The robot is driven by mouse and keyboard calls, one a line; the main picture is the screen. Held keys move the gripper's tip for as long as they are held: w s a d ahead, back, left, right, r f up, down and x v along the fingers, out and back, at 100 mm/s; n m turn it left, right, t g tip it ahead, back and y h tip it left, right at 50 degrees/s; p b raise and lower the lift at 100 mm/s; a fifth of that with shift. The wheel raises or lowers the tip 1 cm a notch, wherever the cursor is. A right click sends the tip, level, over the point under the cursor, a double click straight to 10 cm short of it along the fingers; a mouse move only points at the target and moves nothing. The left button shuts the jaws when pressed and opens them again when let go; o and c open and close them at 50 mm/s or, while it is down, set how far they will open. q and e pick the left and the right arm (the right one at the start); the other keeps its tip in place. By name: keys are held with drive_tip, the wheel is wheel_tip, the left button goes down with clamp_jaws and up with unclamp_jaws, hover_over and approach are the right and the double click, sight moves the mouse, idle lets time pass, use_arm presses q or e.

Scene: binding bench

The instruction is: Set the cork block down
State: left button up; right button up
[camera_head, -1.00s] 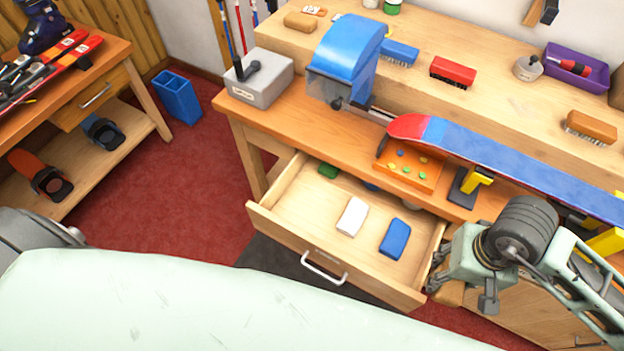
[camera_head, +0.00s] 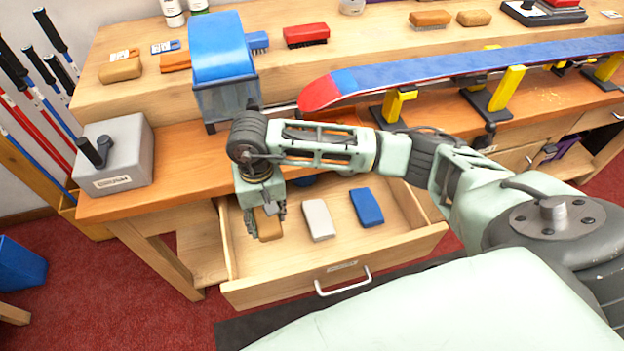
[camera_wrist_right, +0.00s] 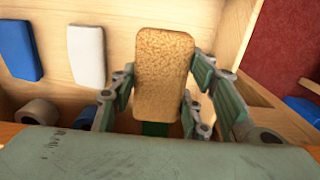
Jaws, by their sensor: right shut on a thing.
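The tan cork block (camera_head: 268,224) is between the fingers of my right gripper (camera_head: 265,214), at the left end of the open drawer (camera_head: 290,280). The right wrist view shows the block's speckled face (camera_wrist_right: 163,75) with the jointed fingers (camera_wrist_right: 165,105) shut on its two sides. I cannot tell whether the block touches the drawer floor. A white block (camera_head: 318,219) and a blue block (camera_head: 366,207) lie in the drawer to its right, apart from it. My left gripper is out of view.
The bench top (camera_head: 180,155) overhangs the back of the drawer. A blue-hooded machine (camera_head: 223,65) and a grey box (camera_head: 116,157) stand on it. A ski (camera_head: 450,67) lies along the bench on yellow supports. The drawer floor in front of the blocks is clear.

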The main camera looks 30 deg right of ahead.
drive_tip(key=shift+w+a+f, duration=0.1)
drive_tip(key=shift+w+f, duration=0.15)
drive_tip(key=shift+f, duration=0.25)
wheel_tip(320, 180, down, 6)
drive_tip(key=shift+a+f+p, duration=0.15)
drive_tip(key=shift+f+p, duration=0.05)
drive_tip(key=shift+p, duration=0.15)
wheel_tip(320, 180, down, 3)
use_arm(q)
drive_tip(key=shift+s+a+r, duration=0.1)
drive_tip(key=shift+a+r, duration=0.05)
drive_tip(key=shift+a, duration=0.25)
use_arm(e)
drive_tip(key=shift+f, duration=0.2)
drive_tip(key=o, duration=1.2)
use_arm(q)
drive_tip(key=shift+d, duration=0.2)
use_arm(e)
drive_tip(key=shift+r, duration=0.1)
